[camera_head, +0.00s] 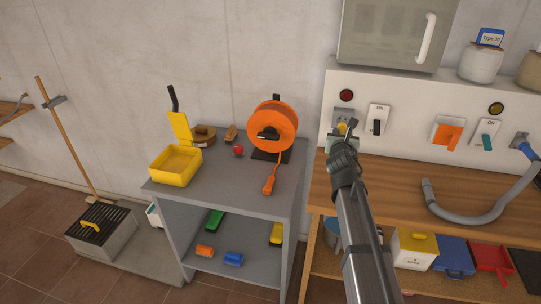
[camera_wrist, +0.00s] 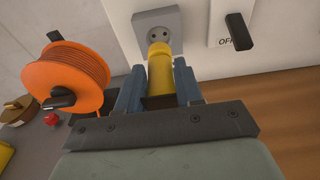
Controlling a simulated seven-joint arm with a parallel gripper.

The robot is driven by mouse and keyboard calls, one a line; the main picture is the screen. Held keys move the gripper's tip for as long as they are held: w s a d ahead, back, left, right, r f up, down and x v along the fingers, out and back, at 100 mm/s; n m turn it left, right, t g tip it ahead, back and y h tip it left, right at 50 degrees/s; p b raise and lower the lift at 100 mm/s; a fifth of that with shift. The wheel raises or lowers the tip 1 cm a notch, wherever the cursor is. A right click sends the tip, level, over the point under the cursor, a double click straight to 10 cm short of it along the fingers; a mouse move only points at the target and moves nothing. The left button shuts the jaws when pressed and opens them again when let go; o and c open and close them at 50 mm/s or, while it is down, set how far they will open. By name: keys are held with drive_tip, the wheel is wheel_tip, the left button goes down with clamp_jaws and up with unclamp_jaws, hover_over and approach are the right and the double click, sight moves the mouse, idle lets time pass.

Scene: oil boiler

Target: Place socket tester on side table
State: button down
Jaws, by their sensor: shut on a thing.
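The socket tester is a yellow, rounded piece held between the two blue-grey fingers of my gripper (camera_wrist: 159,88). The tester (camera_wrist: 160,70) shows in the wrist view just in front of a grey wall socket (camera_wrist: 158,30); I cannot tell whether it touches the socket. In the head view my gripper (camera_head: 342,138) is at the white panel, and only a bit of the tester (camera_head: 341,128) shows below the socket (camera_head: 343,115). The side table is the grey table (camera_head: 227,185) to the left of my arm, with a lower shelf.
On the side table are a yellow bin (camera_head: 175,165), an orange cable reel (camera_head: 272,128) with its cable and plug, a brown round item (camera_head: 203,136) and a red knob (camera_head: 238,150). Its front middle is clear. A grey hose (camera_head: 470,217) lies on the wooden bench (camera_head: 400,190).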

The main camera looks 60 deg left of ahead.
drive_tip(key=s+a+f+n+g+y, duration=0.2)
drive_tip(key=s+a, duration=0.4)
drive_tip(key=s, duration=0.6)
drive_tip(key=s+a+f+n+g+y, duration=0.1)
drive_tip(key=s+a+f+g, duration=0.15)
drive_tip(key=s+a, duration=0.6)
drive_tip(key=m+t+h, duration=0.3)
drive_tip(key=t, duration=0.2)
hover_over(221, 196)
drive_tip(key=shift+f, duration=3.5)
drive_tip(key=shift+g, duration=0.25)
drive_tip(key=shift+a+f, duration=0.1)
drive_tip(key=shift+f, duration=4.75)
drive_tip(key=shift+f, duration=0.1)
drive_tip(key=c, duration=0.7)
unclamp_jaws()
drive_tip(key=shift+c, duration=0.2)
